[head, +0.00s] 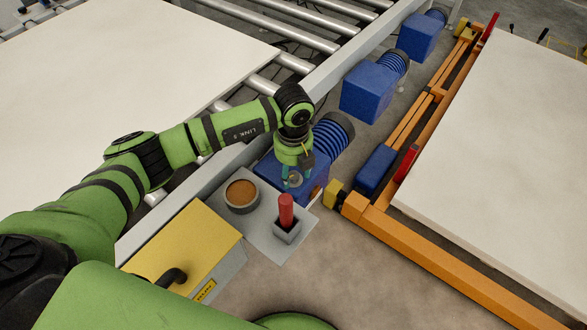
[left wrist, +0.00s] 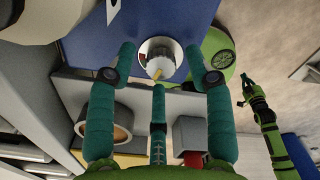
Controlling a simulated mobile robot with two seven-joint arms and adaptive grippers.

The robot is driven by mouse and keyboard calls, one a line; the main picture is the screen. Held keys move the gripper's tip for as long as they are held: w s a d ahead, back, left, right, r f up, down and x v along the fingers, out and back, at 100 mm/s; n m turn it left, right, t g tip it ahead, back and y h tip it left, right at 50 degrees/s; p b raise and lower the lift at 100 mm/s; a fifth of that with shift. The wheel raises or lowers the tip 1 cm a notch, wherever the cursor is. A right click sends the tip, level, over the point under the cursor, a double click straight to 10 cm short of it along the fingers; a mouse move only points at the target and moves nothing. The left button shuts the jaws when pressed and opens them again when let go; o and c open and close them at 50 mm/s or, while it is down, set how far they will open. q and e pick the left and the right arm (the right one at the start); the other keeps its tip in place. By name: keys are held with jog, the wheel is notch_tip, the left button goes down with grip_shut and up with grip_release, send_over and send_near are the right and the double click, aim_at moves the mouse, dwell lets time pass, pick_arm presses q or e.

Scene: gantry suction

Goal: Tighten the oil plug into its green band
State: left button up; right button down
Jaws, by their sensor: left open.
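The oil plug (left wrist: 158,60), a pale round cap with a yellow pointer, sits on the blue gearbox housing (left wrist: 85,45) in the left wrist view. A small red mark shows at its left side; I cannot make out a green band. My left gripper (left wrist: 160,62) has its teal fingers spread open around the plug, with no clear contact. In the head view the left gripper (head: 297,180) is over the blue drive unit (head: 265,165) and largely hides the plug. A green arm with a small dark gripper (left wrist: 246,88), apparently my right, shows at the right.
A grey plate (head: 268,225) near the gripper carries a round pot with brown contents (head: 241,195) and a red-handled tool (head: 286,210) in a square holder. A yellow-topped box (head: 185,250) stands left. An orange frame (head: 420,255) lies right. Rollers run behind.

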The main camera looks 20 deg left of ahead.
pick_arm(q)
jog(key=shift+f, duration=0.25)
jog(key=shift+c, duration=0.4)
grip_shut()
jog(key=m+b, duration=0.3)
jog(key=shift+f, duration=0.25)
jog(key=shift+r+m+b, duration=0.1)
jog(key=shift+m+b, duration=0.3)
jog(key=shift+m, duration=0.2)
jog(key=shift+r+m, duration=0.15)
jog(key=shift+m, duration=0.35)
